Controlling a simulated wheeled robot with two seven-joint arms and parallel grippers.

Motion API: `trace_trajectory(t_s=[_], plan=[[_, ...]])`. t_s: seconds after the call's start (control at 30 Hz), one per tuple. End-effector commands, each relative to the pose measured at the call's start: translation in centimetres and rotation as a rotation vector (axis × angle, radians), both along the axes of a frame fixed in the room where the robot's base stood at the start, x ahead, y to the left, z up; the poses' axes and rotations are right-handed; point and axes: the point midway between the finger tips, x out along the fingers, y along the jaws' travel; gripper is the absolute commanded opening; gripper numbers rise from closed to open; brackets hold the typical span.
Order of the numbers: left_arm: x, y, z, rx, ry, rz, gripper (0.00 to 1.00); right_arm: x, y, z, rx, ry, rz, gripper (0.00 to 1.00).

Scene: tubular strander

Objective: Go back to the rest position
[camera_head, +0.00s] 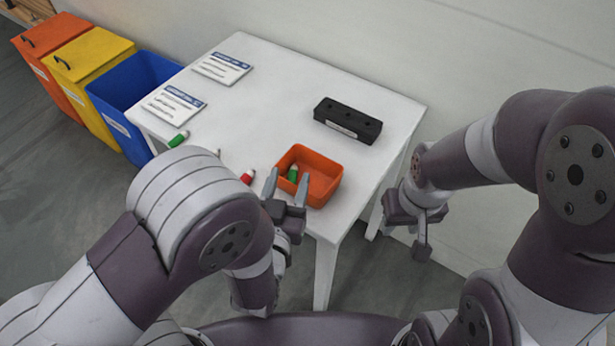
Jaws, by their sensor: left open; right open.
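My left gripper (286,190) is open, with its fingers at the near edge of the orange tray (327,185). A green and white piece (293,173) shows in the tray, close to the fingers; I see nothing held between them. My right gripper (421,232) is off the table's right side, pointing down, and is open. My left arm covers part of the table's front left.
The white table (290,85) also carries a black block with holes (347,120), two printed cards (222,68) (174,104), a green cylinder (178,139) and a red one (248,176). Orange (52,35), yellow (92,55) and blue (125,85) bins stand left. A wall is behind.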

Motion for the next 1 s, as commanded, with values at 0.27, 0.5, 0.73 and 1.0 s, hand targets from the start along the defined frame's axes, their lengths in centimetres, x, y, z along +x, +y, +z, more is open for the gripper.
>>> trace_trajectory(t_s=[0.27,0.5,0.73,1.0], plan=[[0.0,0.0,0.0,0.0,0.0,0.0,0.5,0.0,0.0,0.0,0.0,0.0,0.0,0.43],[2.7,1.2,0.9,0.008,0.233,0.048,0.5,0.0,0.0,2.5,0.0,0.0,0.0,0.43],[1.5,8.3,3.1,0.093,0.925,0.113,0.5,0.0,0.0,7.7,0.0,0.0,0.0,0.43],[-6.5,15.7,6.7,0.188,1.403,0.18,0.5,0.0,0.0,10.0,0.0,0.0,0.0,0.43]])
